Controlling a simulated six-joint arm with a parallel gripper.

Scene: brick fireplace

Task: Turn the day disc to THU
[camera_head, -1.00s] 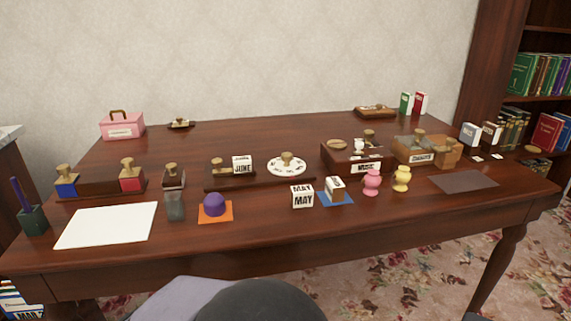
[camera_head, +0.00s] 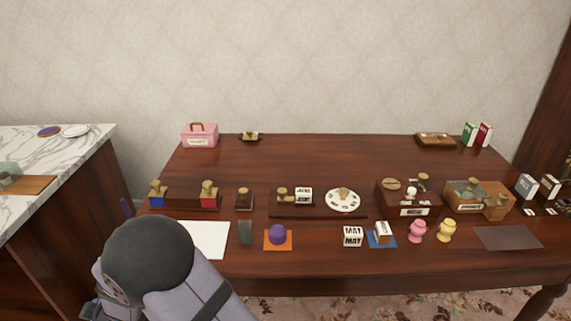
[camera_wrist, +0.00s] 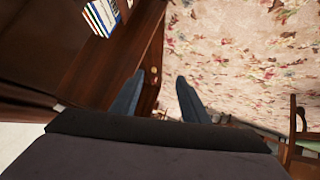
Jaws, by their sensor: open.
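The day disc (camera_head: 343,200) is a round white plate with dark lettering around it and a wooden knob on top. It sits at the right end of a dark wooden stand (camera_head: 319,215), beside a JUNE block (camera_head: 303,196). The day words are too small to read in the head view. My gripper shows in the wrist view (camera_wrist: 160,98) with two blue-grey fingers spread apart and nothing between them. It points down toward the floor and the desk's side, away from the disc.
Stamps on a rack (camera_head: 190,203) and white paper (camera_head: 208,238) lie left of the stand. MAY block (camera_head: 353,236), pink figure (camera_head: 417,230) and yellow figure (camera_head: 446,230) stand in front. A MUSIC box (camera_head: 413,212) is to the right. The desk behind is mostly clear.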

